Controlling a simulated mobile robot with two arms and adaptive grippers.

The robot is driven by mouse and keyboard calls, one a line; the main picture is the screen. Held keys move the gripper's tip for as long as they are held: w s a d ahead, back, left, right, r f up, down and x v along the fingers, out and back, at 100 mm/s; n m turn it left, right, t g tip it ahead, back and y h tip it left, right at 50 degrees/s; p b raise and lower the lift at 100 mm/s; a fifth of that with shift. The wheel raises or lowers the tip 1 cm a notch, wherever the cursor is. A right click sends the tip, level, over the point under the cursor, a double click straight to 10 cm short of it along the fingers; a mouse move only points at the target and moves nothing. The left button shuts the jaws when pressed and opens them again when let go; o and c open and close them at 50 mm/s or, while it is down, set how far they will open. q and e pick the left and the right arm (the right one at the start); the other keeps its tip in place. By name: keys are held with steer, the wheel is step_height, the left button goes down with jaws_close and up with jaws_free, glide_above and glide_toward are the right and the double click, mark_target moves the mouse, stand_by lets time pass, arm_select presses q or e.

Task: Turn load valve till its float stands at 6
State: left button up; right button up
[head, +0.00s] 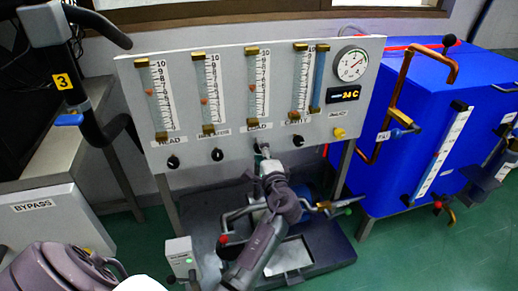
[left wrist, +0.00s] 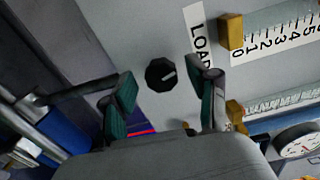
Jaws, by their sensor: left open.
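In the head view my left gripper (head: 262,158) stands in front of the panel just under the LOAD label and hides the knob. The load tube (head: 252,103) is third from the left. Its small reddish float (head: 252,87) stands around mid-scale, roughly 5 to 6; the exact reading is too small to tell.
The grey panel (head: 225,60) carries other flow tubes, with black knobs (head: 217,155) and (head: 298,141) beside the load valve. A gauge (head: 351,64) and yellow button (head: 339,133) sit at right. A blue tank (head: 425,120) with copper pipes stands farther right.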

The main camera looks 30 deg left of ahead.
arm_select(q)
steer(key=v, duration=1)
steer(key=shift+s, duration=0.1)
